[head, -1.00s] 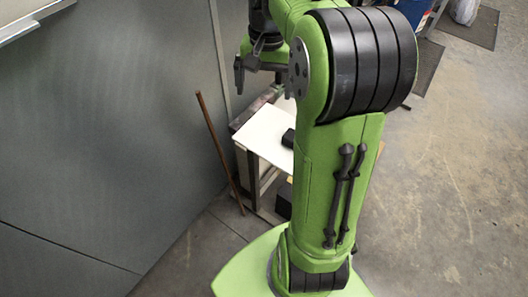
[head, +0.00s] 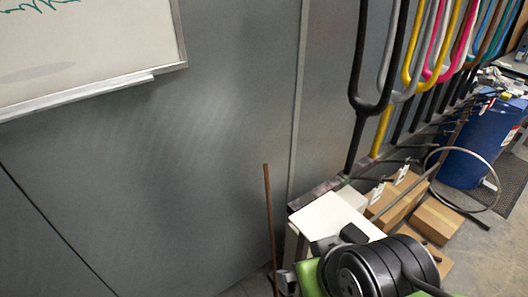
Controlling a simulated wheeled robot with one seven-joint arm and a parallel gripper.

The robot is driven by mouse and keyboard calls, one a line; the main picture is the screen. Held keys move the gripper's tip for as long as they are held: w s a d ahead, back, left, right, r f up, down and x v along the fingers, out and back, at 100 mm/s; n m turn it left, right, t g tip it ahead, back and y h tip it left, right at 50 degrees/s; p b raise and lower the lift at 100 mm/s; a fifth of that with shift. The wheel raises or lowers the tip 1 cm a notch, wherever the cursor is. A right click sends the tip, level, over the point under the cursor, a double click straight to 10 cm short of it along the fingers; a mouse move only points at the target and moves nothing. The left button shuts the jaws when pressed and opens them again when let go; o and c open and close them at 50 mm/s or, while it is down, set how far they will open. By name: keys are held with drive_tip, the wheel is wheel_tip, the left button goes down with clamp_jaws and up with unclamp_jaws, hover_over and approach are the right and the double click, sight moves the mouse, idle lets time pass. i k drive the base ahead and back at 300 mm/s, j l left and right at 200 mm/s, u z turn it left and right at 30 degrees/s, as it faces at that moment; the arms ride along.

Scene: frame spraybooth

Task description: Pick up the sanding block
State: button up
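In the head view a small black object (head: 353,233), likely the sanding block, shows on the white-topped table (head: 326,214). My arm's black joint stands in front of its lower side, so its full outline is hidden. A dark grey piece lies just left of it, and I cannot tell whether that is part of my arm. My folded green and black arm fills the bottom centre and covers the near part of the table. I cannot make out my gripper's fingers.
A grey wall with a whiteboard (head: 80,45) is at left. A brown rod (head: 269,215) leans by the table. Coloured bicycle frames or forks hang at upper right. Cardboard boxes (head: 436,220), a hoop and a blue drum (head: 478,150) stand right of the table.

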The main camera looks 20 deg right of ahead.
sight(351, 233)
drive_tip(key=z, duration=1.15)
drive_tip(key=i+j, duration=0.25)
drive_tip(key=j, duration=0.2)
drive_tip(key=i+j, duration=0.3)
drive_tip(key=j, duration=0.15)
